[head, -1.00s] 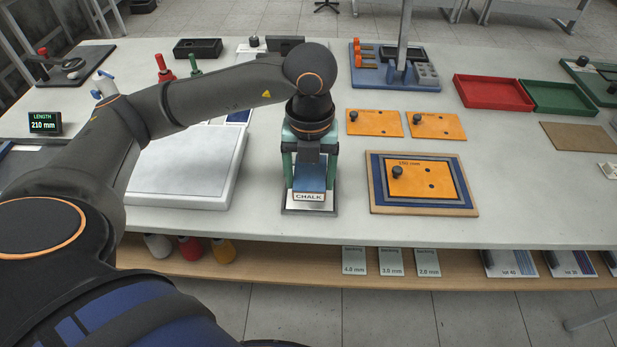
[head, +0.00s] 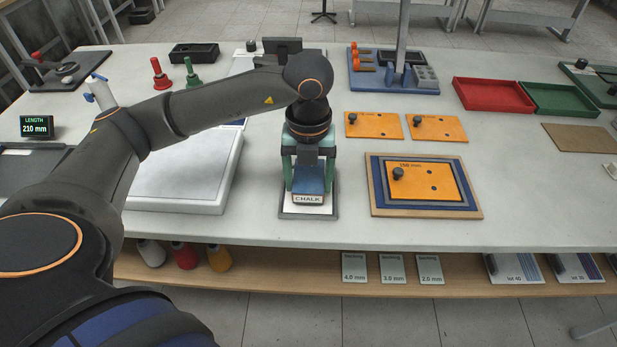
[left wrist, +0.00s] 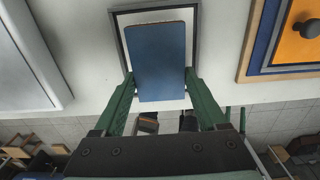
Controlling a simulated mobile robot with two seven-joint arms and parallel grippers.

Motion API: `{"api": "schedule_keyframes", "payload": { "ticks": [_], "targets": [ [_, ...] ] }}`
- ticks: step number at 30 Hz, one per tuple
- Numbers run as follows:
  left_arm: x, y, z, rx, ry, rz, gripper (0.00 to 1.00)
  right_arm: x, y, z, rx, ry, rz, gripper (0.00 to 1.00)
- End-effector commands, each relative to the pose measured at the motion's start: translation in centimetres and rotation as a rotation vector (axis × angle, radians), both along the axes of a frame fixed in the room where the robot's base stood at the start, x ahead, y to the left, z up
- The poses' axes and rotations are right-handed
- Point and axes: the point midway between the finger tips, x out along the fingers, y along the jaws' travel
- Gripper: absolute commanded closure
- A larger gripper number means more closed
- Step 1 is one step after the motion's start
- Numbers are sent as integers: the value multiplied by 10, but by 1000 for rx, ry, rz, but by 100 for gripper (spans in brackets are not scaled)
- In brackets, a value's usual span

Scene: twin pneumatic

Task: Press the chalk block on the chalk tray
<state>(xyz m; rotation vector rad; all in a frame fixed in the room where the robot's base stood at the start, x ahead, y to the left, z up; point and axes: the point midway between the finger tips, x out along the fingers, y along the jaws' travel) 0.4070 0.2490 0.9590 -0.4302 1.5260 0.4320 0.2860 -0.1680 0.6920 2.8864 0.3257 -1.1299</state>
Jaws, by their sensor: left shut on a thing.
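The chalk block (head: 309,178) is a blue block, held upright over the chalk tray. It also shows in the left wrist view (left wrist: 160,60) between green fingers. My left gripper (head: 309,186) is shut on it, one finger on each side, pointing down. The chalk tray (head: 286,212) has a dark rim, a white inside and a CHALK label at its front. In the left wrist view the block covers much of the tray (left wrist: 118,22). I cannot tell whether the block's underside touches the white surface. My right gripper is in neither view.
A pale flat plate (head: 180,180) lies left of the tray. A wooden board (head: 376,205) with an orange knobbed plate (head: 432,182) lies to the right. Two more orange plates (head: 374,124) lie behind it. The table's front edge is close in front of the tray.

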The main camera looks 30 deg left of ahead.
Motion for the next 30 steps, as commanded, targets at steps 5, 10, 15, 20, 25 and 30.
{"api": "schedule_keyframes", "payload": {
  "ticks": [5, 10, 15, 20, 25, 30],
  "targets": [
    [0, 0, 0, 0, 0, 0, 87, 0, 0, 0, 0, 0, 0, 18],
    [0, 0, -1, 0, 0, 0, 87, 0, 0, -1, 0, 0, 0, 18],
    [0, 0, -3, 0, 0, 0, 87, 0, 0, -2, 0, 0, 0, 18],
    [0, 0, -5, 0, 0, 0, 87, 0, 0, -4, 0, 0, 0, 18],
    [0, 0, -7, -1, -1, 0, 87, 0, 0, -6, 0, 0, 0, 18],
    [0, 0, -9, -1, -1, 0, 87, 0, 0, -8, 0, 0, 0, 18]
  ]
}}
